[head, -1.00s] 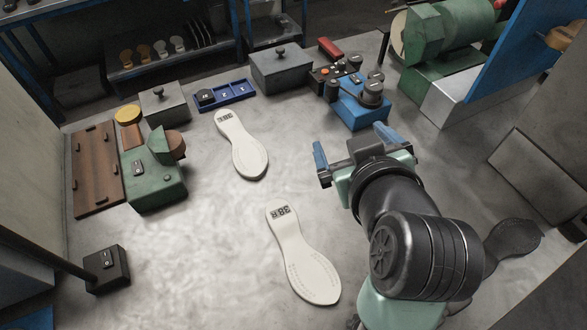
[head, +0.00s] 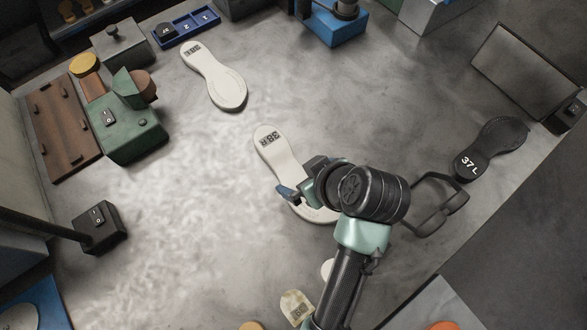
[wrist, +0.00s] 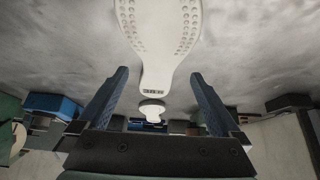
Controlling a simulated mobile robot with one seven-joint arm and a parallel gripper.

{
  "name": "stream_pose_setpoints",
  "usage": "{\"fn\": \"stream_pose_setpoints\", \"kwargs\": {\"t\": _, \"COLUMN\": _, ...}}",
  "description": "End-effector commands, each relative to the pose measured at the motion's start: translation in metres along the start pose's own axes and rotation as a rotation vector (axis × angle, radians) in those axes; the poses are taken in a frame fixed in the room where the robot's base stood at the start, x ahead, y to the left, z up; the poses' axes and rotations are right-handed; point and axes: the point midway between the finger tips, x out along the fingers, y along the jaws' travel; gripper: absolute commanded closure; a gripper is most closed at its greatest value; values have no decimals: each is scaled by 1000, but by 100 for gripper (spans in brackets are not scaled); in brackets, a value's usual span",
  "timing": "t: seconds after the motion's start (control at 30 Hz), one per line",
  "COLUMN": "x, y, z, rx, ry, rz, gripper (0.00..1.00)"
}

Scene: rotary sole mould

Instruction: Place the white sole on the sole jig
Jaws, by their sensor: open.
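Two pale soles lie flat on the grey table in the head view. The nearer white sole (head: 278,155) has an upside-down "38" marking and is partly hidden by my arm. The farther white sole (head: 214,76) lies toward the upper left. My gripper (head: 300,180) is open and empty, above the nearer sole. In the wrist view my gripper (wrist: 160,75) has its two blue fingers apart, with the nearer sole (wrist: 160,40) in line with the gap. A brown board with pegs (head: 62,128) at the far left may be the sole jig; I cannot tell surely.
A green machine (head: 130,130) stands beside the board, and a black switch box (head: 99,228) below it. A black sole marked 37L (head: 490,148) lies at the right. A blue tray (head: 186,28) sits at the back. The left middle of the table is clear.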

Motion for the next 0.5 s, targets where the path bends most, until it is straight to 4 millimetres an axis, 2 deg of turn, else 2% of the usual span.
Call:
{"fn": "stream_pose_setpoints", "kwargs": {"t": 0.27, "x": 40, "y": 0, "z": 2, "rx": 2, "ry": -2, "rz": -1, "gripper": 0}}
{"fn": "stream_pose_setpoints", "kwargs": {"t": 0.5, "x": 47, "y": 0, "z": 1, "rx": 1, "ry": -1, "rz": 2, "gripper": 0}}
